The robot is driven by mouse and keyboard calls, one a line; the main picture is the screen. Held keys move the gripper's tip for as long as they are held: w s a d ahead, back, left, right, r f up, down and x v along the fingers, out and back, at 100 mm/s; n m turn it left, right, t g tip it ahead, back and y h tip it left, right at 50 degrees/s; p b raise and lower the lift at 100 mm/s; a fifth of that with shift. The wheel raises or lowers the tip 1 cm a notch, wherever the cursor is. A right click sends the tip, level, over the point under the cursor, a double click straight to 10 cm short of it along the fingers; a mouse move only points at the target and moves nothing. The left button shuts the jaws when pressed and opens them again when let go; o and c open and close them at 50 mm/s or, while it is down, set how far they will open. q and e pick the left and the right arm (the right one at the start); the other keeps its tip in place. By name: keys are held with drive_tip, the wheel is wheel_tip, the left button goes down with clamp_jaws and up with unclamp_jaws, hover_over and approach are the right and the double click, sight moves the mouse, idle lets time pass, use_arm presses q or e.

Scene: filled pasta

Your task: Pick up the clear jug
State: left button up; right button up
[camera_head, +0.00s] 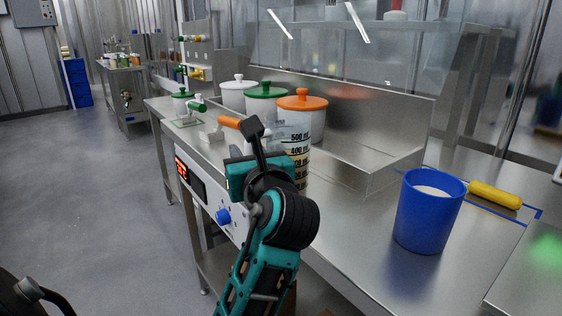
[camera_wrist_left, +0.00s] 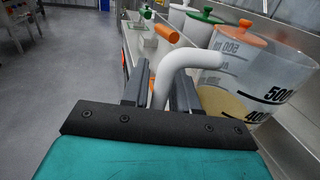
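The clear jug (camera_head: 298,150) stands upright at the counter's front part, with black level marks and something yellowish inside. It also shows at the right of the left wrist view (camera_wrist_left: 262,75), with its white handle (camera_wrist_left: 182,62) in the middle. My left gripper (camera_head: 258,150) is at the near side of the jug and hides part of it. In the left wrist view its dark fingers (camera_wrist_left: 160,95) stand on both sides of the handle, very close to it. I cannot tell whether they press on it. My right gripper is not in view.
Lidded white containers, with an orange lid (camera_head: 301,100) and a green lid (camera_head: 266,90), stand behind the jug. An orange-handled tool (camera_head: 229,122) lies to its left. A blue cup (camera_head: 427,215) and a yellow roll (camera_head: 495,195) are at the right. Counter between jug and cup is clear.

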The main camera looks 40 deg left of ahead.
use_arm(q)
clamp_jaws()
drive_tip(key=shift+r, duration=0.15)
idle(0.5)
